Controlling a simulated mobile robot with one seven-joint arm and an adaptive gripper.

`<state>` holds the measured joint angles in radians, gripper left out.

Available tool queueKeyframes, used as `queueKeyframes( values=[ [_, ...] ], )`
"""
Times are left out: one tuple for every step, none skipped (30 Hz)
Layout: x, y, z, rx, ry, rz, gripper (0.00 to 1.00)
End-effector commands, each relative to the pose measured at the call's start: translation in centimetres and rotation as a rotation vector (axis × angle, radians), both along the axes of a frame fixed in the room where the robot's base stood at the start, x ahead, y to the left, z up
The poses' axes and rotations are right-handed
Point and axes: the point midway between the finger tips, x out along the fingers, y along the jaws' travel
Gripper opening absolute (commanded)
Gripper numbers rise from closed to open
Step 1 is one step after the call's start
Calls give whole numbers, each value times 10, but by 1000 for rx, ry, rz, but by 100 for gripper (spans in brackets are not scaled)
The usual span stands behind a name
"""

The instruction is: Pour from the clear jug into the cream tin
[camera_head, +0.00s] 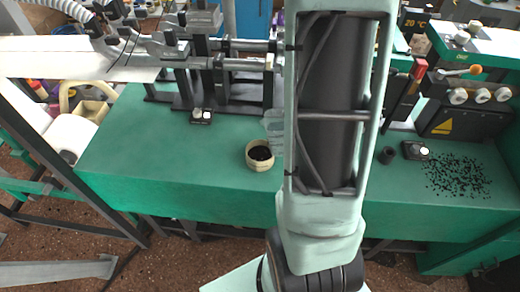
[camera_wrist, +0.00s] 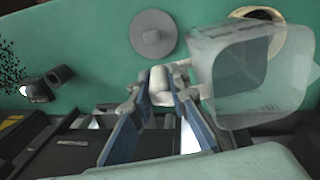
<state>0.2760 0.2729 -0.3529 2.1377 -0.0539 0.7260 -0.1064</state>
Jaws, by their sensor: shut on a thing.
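The cream tin (camera_head: 252,163) stands upright on the green bench, with dark bits inside. Part of its cream rim also shows in the wrist view (camera_wrist: 279,42), behind the jug. The clear jug (camera_wrist: 240,85) is see-through and looks tilted, its body overlapping the tin in the wrist view. In the head view the jug (camera_head: 271,122) peeks out left of my arm, just behind the tin. No dark bits are plain inside it. My gripper (camera_wrist: 163,97) is shut at the jug's handle side; the handle itself is hard to make out. My arm hides the gripper in the head view.
The green bench (camera_head: 150,150) is clear left of the tin. A grey disc (camera_wrist: 152,34) lies on it. Right of my arm are a dark cylinder (camera_head: 388,155), a small black box (camera_head: 414,151) and scattered black bits (camera_head: 458,177). Machinery (camera_head: 215,75) stands behind.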

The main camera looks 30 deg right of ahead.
Motion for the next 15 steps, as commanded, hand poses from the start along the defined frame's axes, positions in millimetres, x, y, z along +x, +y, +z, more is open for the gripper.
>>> queueKeyframes(
  values=[
    [-1,-1,-5,33,-15,-8,0],
    [-1,-1,-8,52,-26,-10,0],
    [0,0,-11,78,-40,-9,0],
    [0,1,-13,95,-47,-8,0],
    [0,2,-15,110,-55,-7,0],
    [1,2,-17,124,-63,-5,0],
    [2,3,-17,129,-67,-2,0],
    [2,4,-18,131,-68,0,0],
    [3,4,-17,132,-69,2,0],
    [3,4,-17,131,-68,3,0],
    [3,4,-17,130,-68,3,0],
    [3,4,-17,130,-68,3,0],
    [3,4,-17,130,-68,3,0],
    [3,4,-17,130,-68,3,0],
    [3,4,-16,130,-68,3,0]
  ],
)
